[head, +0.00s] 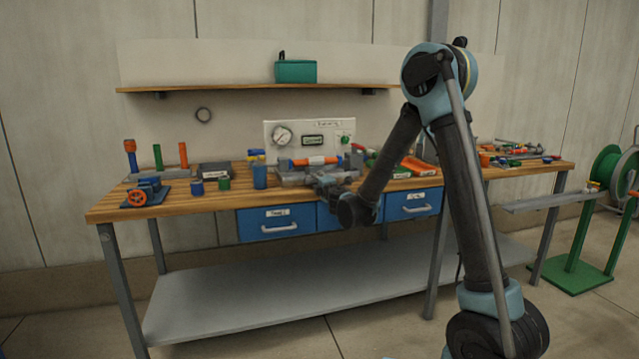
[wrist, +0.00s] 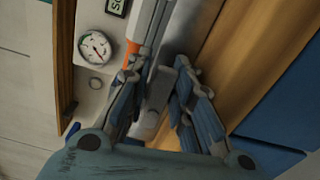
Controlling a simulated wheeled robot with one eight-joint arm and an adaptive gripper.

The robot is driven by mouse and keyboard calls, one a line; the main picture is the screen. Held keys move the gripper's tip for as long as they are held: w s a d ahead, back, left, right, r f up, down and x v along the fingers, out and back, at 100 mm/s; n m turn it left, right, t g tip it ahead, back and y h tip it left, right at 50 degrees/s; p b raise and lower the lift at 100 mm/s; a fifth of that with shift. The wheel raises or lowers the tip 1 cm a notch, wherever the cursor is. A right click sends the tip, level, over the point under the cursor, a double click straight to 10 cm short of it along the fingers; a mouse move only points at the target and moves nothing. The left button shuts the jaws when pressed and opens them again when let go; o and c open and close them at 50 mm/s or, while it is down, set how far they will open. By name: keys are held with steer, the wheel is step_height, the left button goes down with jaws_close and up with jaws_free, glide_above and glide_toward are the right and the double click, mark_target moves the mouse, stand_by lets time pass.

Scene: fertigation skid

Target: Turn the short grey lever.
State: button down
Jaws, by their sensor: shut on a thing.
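The short grey lever (wrist: 158,90) is between the two fingers of my gripper (wrist: 157,74) in the wrist view. The fingers are shut on it, and they cover part of its sides. In the head view my gripper (head: 328,187) reaches the front of the grey skid (head: 292,179) on the workbench. The lever itself cannot be told apart there behind my gripper and arm. An orange-and-white pipe section (head: 315,161) runs along the skid just above my gripper.
A panel with a round gauge (head: 281,136) stands behind the skid; the gauge (wrist: 95,47) also shows in the wrist view. A blue cup (head: 260,177) stands left of the skid. Blue drawers (head: 277,223) hang under the wooden bench top (head: 112,206).

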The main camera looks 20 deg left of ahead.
steer(key=shift+d, duration=0.15)
steer(key=c, duration=1.5)
jaws_free()
steer(key=v, duration=1.1)
steer(key=shift+s+d, duration=0.15)
steer(key=shift+s, duration=0.2)
